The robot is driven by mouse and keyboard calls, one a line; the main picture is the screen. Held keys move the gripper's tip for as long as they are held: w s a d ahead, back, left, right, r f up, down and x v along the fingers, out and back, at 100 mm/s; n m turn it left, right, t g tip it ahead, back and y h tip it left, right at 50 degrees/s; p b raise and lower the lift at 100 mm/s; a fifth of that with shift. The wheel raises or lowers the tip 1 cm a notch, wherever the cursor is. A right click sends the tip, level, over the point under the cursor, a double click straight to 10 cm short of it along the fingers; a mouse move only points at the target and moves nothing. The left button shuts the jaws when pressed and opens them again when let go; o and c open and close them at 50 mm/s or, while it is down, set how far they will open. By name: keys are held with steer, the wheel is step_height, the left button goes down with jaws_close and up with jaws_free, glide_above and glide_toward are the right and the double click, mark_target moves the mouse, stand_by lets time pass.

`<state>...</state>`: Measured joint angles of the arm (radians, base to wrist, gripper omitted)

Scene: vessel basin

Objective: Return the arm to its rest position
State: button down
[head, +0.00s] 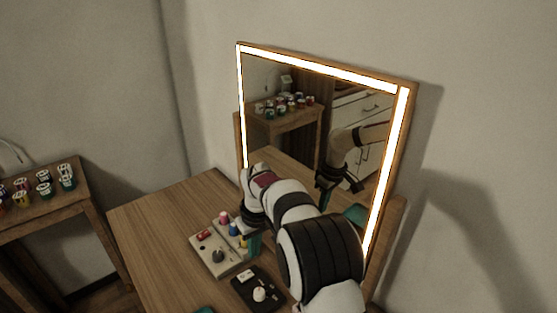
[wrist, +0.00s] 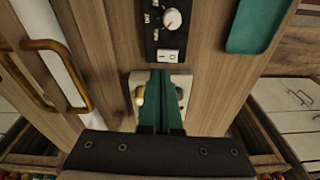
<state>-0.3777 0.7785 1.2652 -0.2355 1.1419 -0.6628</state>
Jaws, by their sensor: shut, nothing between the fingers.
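My gripper (head: 255,246) has teal fingers and points down by the right edge of a light control panel on the wooden table. In the wrist view the fingers (wrist: 160,75) lie together with nothing between them. They cover the middle of the light panel (wrist: 185,80). My arm reaches in from the lower right of the head view, in front of the mirror. The light panel (head: 205,255) carries a dark knob and several small coloured parts.
A black box (head: 245,281) with a white knob lies near the light panel and shows in the wrist view (wrist: 155,42). A mirror with a lit frame (head: 402,105) stands behind my arm. A teal piece (wrist: 255,25) lies apart. The table's left side (head: 150,225) is clear. Several cups stand on a side table (head: 40,215).

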steer(key=s+d+r+m, duration=0.4)
steer(key=s+d+r, duration=0.25)
steer(key=s, duration=0.25)
steer(key=s+d+r+m, duration=0.45)
steer(key=s+d, duration=0.25)
steer(key=s, duration=0.3)
steer(key=s+d+f+m, duration=0.1)
steer(key=s+d+m, duration=0.1)
steer(key=s, duration=0.6)
steer(key=s+d+f+m+g, duration=0.1)
steer(key=s+m, duration=0.2)
steer(key=s, duration=0.5)
steer(key=shift+s+d+y, duration=0.15)
steer(key=shift+d+y, duration=0.15)
steer(key=shift+d, duration=0.05)
steer(key=c, duration=1.6)
jaws_free()
